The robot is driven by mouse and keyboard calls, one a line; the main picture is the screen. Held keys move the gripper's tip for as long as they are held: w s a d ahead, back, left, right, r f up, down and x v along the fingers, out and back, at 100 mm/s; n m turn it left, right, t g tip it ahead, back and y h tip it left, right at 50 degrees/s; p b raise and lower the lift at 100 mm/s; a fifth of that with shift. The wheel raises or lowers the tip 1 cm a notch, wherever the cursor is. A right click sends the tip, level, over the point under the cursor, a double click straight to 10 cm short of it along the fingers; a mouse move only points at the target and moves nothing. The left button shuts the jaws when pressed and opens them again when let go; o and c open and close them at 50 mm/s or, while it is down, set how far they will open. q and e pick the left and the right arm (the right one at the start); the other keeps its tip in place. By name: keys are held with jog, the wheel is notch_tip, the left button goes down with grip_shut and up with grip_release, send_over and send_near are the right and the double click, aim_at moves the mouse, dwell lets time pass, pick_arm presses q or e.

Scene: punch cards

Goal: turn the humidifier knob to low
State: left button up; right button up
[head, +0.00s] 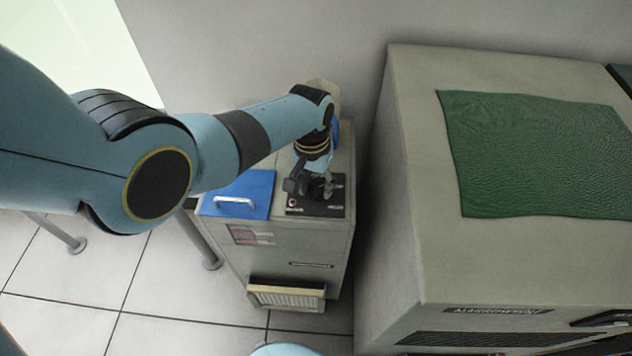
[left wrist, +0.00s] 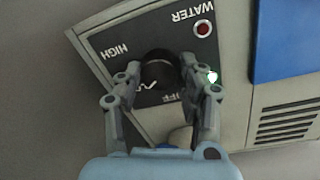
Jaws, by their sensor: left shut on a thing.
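The humidifier (head: 280,262) is a grey box low against the wall, with a black control panel (head: 318,209) on its top. In the left wrist view the round black knob (left wrist: 158,73) sits on that panel, with HIGH printed at its left, OFF below its right side and WATER near a red lamp (left wrist: 203,29). My left gripper (head: 318,190) points down at the panel. In the left wrist view its two fingers (left wrist: 158,84) are shut on the knob from both sides. A white mark shows between the fingers; I cannot tell the knob's exact setting.
A blue lid (head: 261,189) with a pale handle lies left of the panel. A front tray (head: 287,297) juts out below. A large beige cabinet (head: 425,180) with a green cloth (head: 540,155) stands close on the right. Tiled floor (head: 60,300) is open at lower left.

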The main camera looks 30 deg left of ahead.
aim_at(313, 186)
pick_arm(q)
jog(key=shift+m, duration=0.5)
jog(key=o, duration=1.2)
jog(key=shift+c, duration=0.2)
notch_tip(313, 186, up, 12)
jog(key=shift+a, duration=0.4)
